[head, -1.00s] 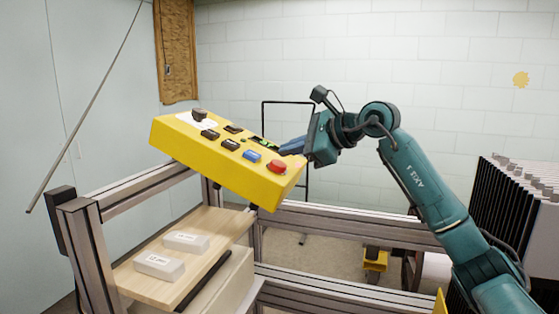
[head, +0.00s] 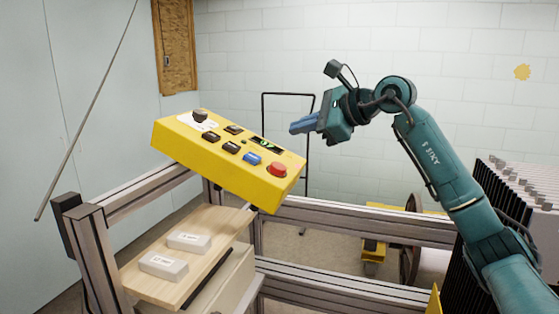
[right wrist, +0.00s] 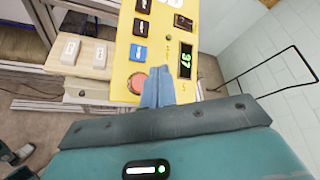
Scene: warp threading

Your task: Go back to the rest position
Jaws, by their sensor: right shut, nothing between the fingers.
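My right gripper (head: 304,124) has blue fingers, shut and empty. In the head view it is in the air above and right of the yellow control box (head: 220,166), apart from it. The box carries several dark switches, a blue button (head: 252,158), a red button (head: 278,168), a black knob (head: 199,116) and a small display (head: 267,144) with green digits. In the right wrist view the shut fingers (right wrist: 157,90) overlap the box's near end, beside the red button (right wrist: 138,83), and the display (right wrist: 185,60) reads 37. My left gripper is not in view.
The box sits on a grey metal frame (head: 350,218). A wooden shelf (head: 212,250) below holds two pale labelled blocks (head: 188,241). A rack of black plates (head: 518,190) stands at the right. A thin rod (head: 85,115) leans at the left. Open air lies around my right gripper.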

